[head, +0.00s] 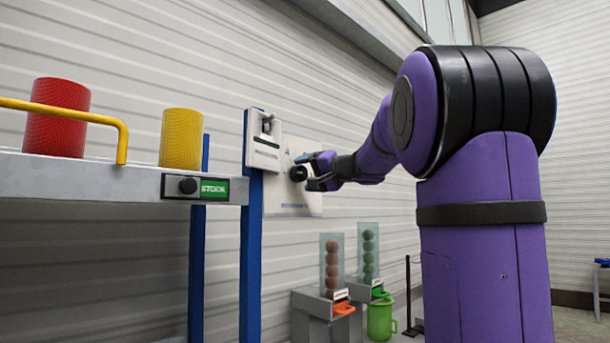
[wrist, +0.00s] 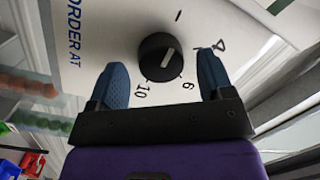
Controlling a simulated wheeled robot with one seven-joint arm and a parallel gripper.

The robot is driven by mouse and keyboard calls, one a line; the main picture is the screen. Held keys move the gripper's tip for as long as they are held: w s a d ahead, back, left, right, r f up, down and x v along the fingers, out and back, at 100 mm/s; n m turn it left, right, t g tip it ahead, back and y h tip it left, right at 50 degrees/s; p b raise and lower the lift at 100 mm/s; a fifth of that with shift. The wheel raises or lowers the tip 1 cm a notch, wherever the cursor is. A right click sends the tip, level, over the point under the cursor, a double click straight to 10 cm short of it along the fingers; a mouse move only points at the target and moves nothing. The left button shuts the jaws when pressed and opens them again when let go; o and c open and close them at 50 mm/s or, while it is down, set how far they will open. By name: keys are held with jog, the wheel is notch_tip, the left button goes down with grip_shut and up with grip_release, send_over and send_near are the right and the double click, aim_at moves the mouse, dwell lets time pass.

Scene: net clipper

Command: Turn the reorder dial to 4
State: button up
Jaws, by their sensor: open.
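The reorder dial (wrist: 160,57) is a round black knob with a white pointer line on a white panel (wrist: 105,30). In the wrist view, the numbers 10, 6 and 4 show around it, with 4 at the upper right. The line slants between 10 and a small mark at the top; I cannot tell which end is the pointer. My gripper (wrist: 163,61) is open, with one blue finger on each side of the dial. Whether they touch it is unclear. In the head view my gripper (head: 308,171) is also at the dial (head: 298,173).
A shelf (head: 100,182) with a red roll (head: 57,118), a yellow roll (head: 181,137) and a STOCK label (head: 214,188) stands at left. A blue post (head: 251,250) is beside the panel. Two ball dispensers (head: 332,265) (head: 368,252) and a green mug (head: 380,319) are below.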

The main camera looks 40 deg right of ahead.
jog(key=shift+w+a, duration=0.1)
jog(key=shift+w, duration=0.35)
jog(key=c, duration=0.9)
jog(key=shift+m, duration=0.3)
jog(key=m, duration=0.5)
jog(key=shift+a+t, duration=0.15)
jog(key=shift+t, duration=0.25)
jog(key=m, duration=0.3)
jog(key=m+h, duration=0.1)
jog(key=m, duration=0.3)
jog(key=shift+f+t, duration=0.1)
jog(key=shift+t, duration=0.2)
